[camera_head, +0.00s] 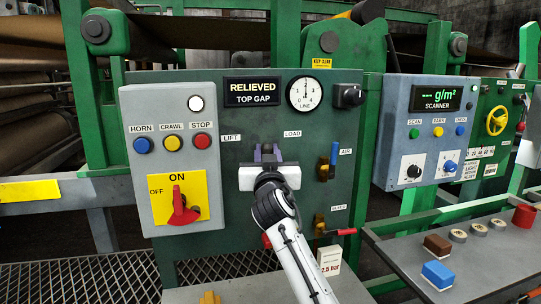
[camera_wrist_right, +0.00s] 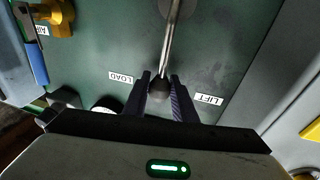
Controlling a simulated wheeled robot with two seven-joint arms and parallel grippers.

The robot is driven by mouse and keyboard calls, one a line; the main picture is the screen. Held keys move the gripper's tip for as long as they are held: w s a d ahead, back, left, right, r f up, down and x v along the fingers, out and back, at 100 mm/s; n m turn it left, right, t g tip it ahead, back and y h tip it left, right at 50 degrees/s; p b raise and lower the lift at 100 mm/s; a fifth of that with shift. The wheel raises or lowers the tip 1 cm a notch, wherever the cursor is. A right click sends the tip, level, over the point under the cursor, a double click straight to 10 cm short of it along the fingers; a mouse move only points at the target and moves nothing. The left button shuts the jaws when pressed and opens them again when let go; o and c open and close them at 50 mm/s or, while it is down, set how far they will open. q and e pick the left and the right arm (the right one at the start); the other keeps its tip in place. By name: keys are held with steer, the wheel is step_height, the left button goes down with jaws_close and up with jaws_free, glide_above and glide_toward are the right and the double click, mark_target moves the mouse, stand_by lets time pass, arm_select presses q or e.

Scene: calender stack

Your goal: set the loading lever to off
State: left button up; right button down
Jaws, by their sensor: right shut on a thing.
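The loading lever (camera_wrist_right: 172,35) shows in the right wrist view as a metal rod with a dark round knob at its end. My right gripper (camera_wrist_right: 160,92) is shut on this knob, one finger on each side. The knob lies between the LOAD label (camera_wrist_right: 121,77) and the LIFT label (camera_wrist_right: 210,99). In the head view my right gripper (camera_head: 268,152) is in front of the green panel (camera_head: 220,100), between the same two labels, and it and my arm hide the lever. My left gripper is not in view.
Left of my right gripper stands a grey box with HORN, CRAWL and STOP buttons and a red ON/OFF switch (camera_head: 180,208). A blue-handled AIR valve (camera_head: 333,155) and a red-handled valve (camera_head: 340,231) are close on the right. A display reads RELIEVED, TOP GAP (camera_head: 254,91).

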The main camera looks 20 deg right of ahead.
steer(key=shift+a+f, duration=0.1)
steer(key=c, duration=1.5)
jaws_free()
steer(key=shift+o, duration=0.2)
steer(key=b+v, duration=0.1)
steer(key=v, duration=0.9)
steer(key=shift+s, duration=0.15)
